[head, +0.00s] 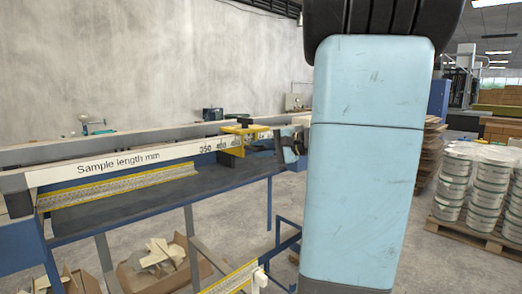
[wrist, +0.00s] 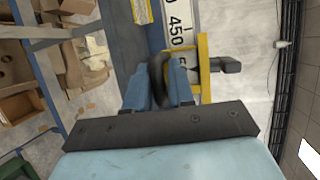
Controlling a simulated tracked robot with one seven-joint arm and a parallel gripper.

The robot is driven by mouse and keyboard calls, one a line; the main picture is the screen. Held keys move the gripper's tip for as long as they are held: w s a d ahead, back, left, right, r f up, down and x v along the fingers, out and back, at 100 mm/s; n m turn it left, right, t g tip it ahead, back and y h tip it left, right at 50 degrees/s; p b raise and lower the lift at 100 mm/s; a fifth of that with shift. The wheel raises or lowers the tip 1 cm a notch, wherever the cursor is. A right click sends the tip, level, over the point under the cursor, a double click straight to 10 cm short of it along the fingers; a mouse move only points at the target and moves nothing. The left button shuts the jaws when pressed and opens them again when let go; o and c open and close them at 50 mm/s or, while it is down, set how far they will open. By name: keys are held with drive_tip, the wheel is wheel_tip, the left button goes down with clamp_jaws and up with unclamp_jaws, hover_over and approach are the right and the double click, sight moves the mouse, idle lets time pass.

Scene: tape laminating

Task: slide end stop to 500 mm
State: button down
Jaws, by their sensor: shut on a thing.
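The end stop is a yellow bracket (head: 244,130) on the white "Sample length mm" scale rail (head: 120,165); in the wrist view its yellow frame (wrist: 204,66) stands just right of my fingers. The wrist view shows 450 on the scale (wrist: 177,28), and a label beginning with 5 beside the yellow frame, partly covered. My gripper (wrist: 159,92) is shut on a dark rounded part between its blue fingers, apparently the end stop's handle. In the head view my gripper (head: 287,146) is at the stop's right side, partly hidden by my arm. The stop's exact reading is unclear.
A dark bench top (head: 160,198) with a yellow ruler strip (head: 110,186) lies below the rail. Cardboard boxes (head: 150,265) stand under the bench. Stacked white buckets (head: 470,190) on a pallet are at the right. A grey wall stands behind.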

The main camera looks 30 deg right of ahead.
drive_tip(key=c, duration=1.3)
unclamp_jaws()
drive_tip(key=shift+s+f, duration=0.1)
drive_tip(key=shift+f, duration=0.3)
drive_tip(key=shift+o, duration=0.9)
drive_tip(key=shift+r, duration=0.15)
drive_tip(key=v, duration=1.3)
drive_tip(key=shift+s+d+r, duration=0.15)
drive_tip(key=shift+s+d, duration=0.1)
drive_tip(key=s+a+f+n+g+h, duration=0.2)
drive_tip(key=s+a+f+n+h, duration=0.1)
drive_tip(key=a, duration=0.5)
drive_tip(key=s+a+f+n+g+h, duration=0.3)
drive_tip(key=a+n, duration=0.2)
drive_tip(key=a, duration=0.3)
drive_tip(key=s+a+f+n+g+h, duration=0.2)
drive_tip(key=s+a+f+n, duration=0.1)
drive_tip(key=a, duration=0.6)
drive_tip(key=shift+f+n+h, duration=0.4)
drive_tip(key=shift+f+n, duration=0.2)
